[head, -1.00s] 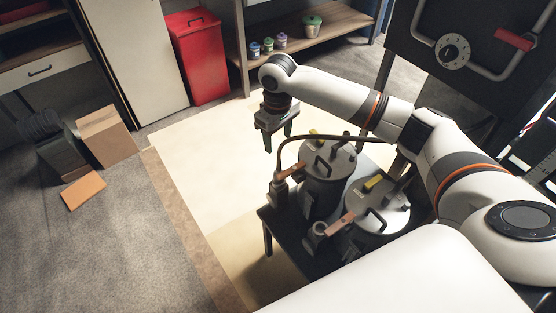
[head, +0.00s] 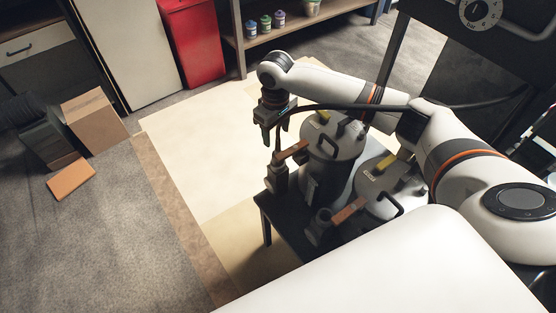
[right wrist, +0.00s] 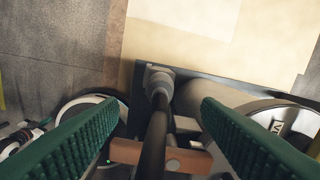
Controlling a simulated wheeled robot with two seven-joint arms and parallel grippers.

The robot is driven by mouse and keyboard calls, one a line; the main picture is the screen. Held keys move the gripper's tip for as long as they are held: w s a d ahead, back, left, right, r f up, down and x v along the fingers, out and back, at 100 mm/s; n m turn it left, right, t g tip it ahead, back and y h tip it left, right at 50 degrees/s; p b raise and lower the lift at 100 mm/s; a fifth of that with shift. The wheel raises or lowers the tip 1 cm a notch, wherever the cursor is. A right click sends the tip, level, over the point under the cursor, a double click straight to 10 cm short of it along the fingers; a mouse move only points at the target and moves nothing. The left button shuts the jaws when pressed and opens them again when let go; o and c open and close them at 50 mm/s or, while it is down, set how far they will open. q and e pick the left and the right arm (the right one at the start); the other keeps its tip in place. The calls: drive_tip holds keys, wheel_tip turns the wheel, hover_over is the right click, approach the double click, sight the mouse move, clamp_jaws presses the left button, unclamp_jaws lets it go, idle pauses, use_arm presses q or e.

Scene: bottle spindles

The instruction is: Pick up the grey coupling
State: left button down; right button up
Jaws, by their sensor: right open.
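My left gripper is out of view.
An orange-brown handle (head: 292,151) sticks out by the hose. A second grey vessel (head: 375,190) with another handle (head: 348,210) stands in front, on the same dark table (head: 268,212).

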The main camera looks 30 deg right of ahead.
sight(278, 149)
wheel_tip(278, 149, down, 4)
drive_tip(key=shift+r, duration=0.1)
drive_tip(key=shift+s+d+f, duration=0.1)
drive_tip(key=shift+s+f, duration=0.1)
drive_tip(key=shift+f, duration=1.15)
drive_tip(key=shift+s+d+f, duration=0.1)
drive_tip(key=shift+s+f, duration=0.05)
drive_tip(key=shift+f, duration=1.2)
drive_tip(key=shift+a, duration=0.1)
drive_tip(key=shift+c, duration=0.4)
drive_tip(key=c, duration=1)
wheel_tip(278, 149, up, 10)
drive_tip(key=shift+r, duration=0.1)
drive_tip(key=shift+c, duration=0.2)
